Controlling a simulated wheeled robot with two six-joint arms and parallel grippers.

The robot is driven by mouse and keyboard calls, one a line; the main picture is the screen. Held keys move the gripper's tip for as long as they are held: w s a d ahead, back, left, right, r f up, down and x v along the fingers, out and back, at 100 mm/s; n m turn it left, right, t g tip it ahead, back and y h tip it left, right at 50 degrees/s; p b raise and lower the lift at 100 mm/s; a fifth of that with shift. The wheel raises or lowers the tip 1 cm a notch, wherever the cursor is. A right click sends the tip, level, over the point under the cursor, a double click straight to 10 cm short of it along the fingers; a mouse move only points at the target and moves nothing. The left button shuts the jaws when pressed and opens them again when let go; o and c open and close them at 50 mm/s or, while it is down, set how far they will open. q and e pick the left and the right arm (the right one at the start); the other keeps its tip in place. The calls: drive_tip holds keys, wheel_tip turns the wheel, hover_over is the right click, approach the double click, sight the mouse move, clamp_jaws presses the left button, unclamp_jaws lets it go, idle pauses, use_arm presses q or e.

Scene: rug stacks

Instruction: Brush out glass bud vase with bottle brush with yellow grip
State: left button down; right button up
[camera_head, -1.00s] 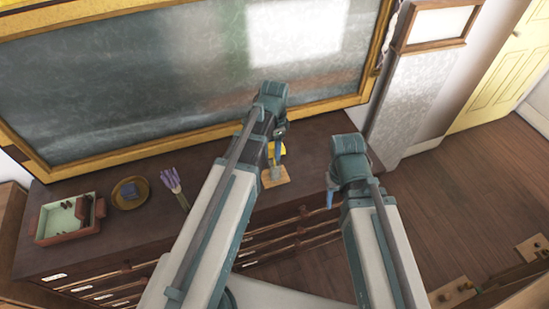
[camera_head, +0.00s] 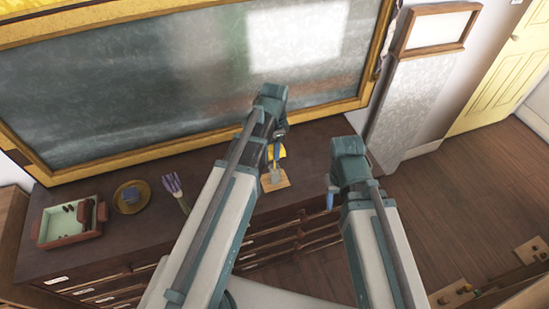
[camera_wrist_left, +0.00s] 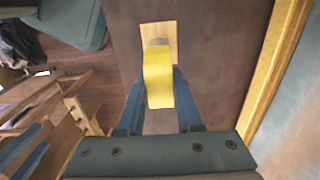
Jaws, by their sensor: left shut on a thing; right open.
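My left gripper (camera_head: 279,140) is shut on the bottle brush by its yellow grip (camera_head: 282,153). The yellow grip (camera_wrist_left: 158,80) fills the space between the fingers in the left wrist view. A small glass bud vase (camera_head: 275,177) stands on a square wooden board (camera_head: 281,185), just below the grip. The brush head is too small to make out, and I cannot tell whether it is inside the vase. My right gripper (camera_head: 330,197) is open and empty, to the right of the board and apart from it.
The dark cabinet top (camera_head: 222,160) has a green-lined tray (camera_head: 68,239) at its left end. Beside it are a brass dish (camera_head: 140,188) with a blue item and a purple-tipped bundle (camera_head: 173,184). A framed blackboard (camera_head: 170,90) stands behind. The cabinet's right end is clear.

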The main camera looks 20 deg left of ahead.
use_arm(q)
drive_tip(key=shift+r+p, duration=4.9)
drive_tip(key=shift+r, duration=0.3)
use_arm(e)
wheel_tip(320, 180, up, 10)
drive_tip(key=shift+r, duration=0.15)
